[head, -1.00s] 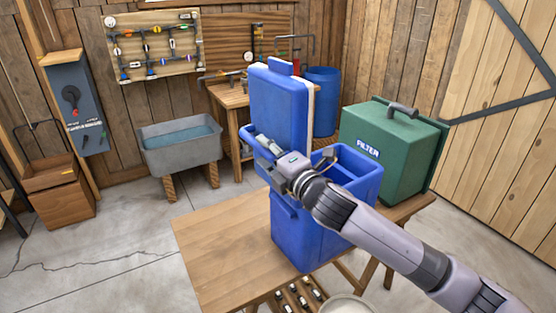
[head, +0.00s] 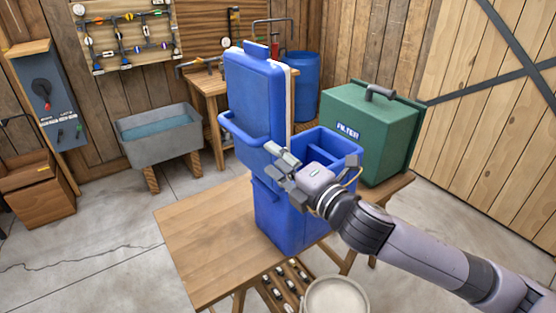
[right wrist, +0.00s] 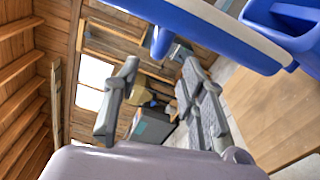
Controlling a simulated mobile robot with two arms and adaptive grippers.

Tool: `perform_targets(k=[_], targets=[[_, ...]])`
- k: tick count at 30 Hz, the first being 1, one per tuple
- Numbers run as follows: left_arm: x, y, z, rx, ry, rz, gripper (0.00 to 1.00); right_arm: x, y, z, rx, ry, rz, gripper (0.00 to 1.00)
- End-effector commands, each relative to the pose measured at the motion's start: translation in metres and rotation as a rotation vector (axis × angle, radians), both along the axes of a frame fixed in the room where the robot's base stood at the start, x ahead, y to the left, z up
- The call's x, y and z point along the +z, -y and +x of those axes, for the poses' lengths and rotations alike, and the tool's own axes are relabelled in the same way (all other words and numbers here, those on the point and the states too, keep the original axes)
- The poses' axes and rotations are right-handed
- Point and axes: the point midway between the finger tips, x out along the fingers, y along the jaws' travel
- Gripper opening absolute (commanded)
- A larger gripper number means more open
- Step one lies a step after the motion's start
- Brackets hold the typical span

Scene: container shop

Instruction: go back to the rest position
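My right gripper (head: 274,166) is in front of the blue cooler (head: 282,222), just below its raised lid (head: 253,98). In the right wrist view the two fingers (right wrist: 160,100) are spread wide with nothing between them. Part of the blue lid crosses the top of that view, close to the fingers. I cannot tell in the head view whether the gripper touches the cooler. The cooler stands open on the wooden table, its lid upright, and a divider shows inside. My left gripper is not in view.
A green filter box (head: 370,140) stands right of the cooler on the table (head: 200,228). A pale bucket (head: 336,296) and a rack of small items (head: 284,283) are at the near side. A grey sink (head: 160,145) and blue barrel (head: 305,85) stand behind. The table's left part is clear.

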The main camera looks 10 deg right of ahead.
Motion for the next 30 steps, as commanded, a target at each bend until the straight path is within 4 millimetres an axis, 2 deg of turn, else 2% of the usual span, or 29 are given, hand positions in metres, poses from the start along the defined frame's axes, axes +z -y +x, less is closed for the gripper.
perform_targets(k=[4, 7, 11, 14, 17, 21, 24, 30], targets=[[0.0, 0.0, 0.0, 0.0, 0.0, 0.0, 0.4, -0.004, -0.001, -0.001, -0.004, -0.015, 0.016, 0.38], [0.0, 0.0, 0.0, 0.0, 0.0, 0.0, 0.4, -0.021, -0.002, -0.006, -0.03, -0.084, 0.088, 0.38], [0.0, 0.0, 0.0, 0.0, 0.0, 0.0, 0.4, -0.068, 0.001, -0.024, -0.12, -0.276, 0.28, 0.38], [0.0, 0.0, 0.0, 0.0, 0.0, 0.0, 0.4, -0.114, 0.008, -0.046, -0.236, -0.464, 0.463, 0.38], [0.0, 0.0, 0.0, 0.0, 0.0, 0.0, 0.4, -0.161, 0.02, -0.077, -0.382, -0.648, 0.638, 0.38], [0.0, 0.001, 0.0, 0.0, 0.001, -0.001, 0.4, -0.222, 0.037, -0.132, -0.618, -0.884, 0.855, 0.38], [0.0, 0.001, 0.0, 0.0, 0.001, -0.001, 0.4, -0.255, 0.048, -0.173, -0.782, -1.011, 0.969, 0.38], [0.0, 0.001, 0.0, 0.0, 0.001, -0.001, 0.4, -0.299, 0.062, -0.248, -1.07, -1.188, 1.121, 0.38]])
